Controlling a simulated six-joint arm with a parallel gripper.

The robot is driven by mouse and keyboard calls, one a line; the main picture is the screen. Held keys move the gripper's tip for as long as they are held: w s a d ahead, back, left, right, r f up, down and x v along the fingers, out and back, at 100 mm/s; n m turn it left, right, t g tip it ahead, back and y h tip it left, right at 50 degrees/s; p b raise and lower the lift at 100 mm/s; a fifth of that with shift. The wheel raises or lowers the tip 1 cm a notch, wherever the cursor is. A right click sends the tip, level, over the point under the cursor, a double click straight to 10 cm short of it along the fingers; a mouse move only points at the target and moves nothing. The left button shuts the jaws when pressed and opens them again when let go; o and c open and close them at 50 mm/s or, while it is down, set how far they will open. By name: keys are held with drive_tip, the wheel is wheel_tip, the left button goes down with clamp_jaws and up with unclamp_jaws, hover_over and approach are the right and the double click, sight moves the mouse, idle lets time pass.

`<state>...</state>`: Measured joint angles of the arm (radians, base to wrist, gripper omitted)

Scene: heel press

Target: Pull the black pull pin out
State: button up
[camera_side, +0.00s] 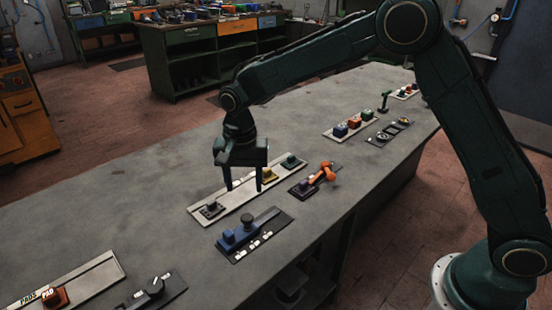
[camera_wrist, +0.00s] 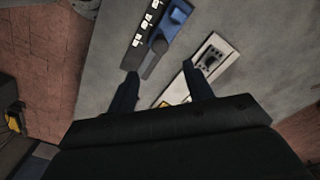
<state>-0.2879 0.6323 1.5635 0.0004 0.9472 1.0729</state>
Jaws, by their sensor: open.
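My gripper (camera_side: 244,188) is open and empty, pointing down over the long pale tray (camera_side: 238,202). A small black piece with a raised top (camera_side: 212,208), likely the black pull pin, sits at the tray's near left end, left of my fingers. It also shows in the wrist view (camera_wrist: 210,58), beyond the right fingertip, on a pale plate. In the wrist view my fingers (camera_wrist: 161,72) are wide apart with nothing between them.
A blue device with a black knob (camera_side: 247,220) lies on a dark plate in front of the tray. An orange lever (camera_side: 321,176) stands to the right. A black-handled fixture (camera_side: 152,288) and orange pad (camera_side: 54,297) lie near left. The bench's left middle is clear.

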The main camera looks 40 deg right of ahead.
sight(247, 217)
wheel_tip(247, 217, down, 10)
drive_tip(key=shift+f, duration=0.1)
idle(0.4)
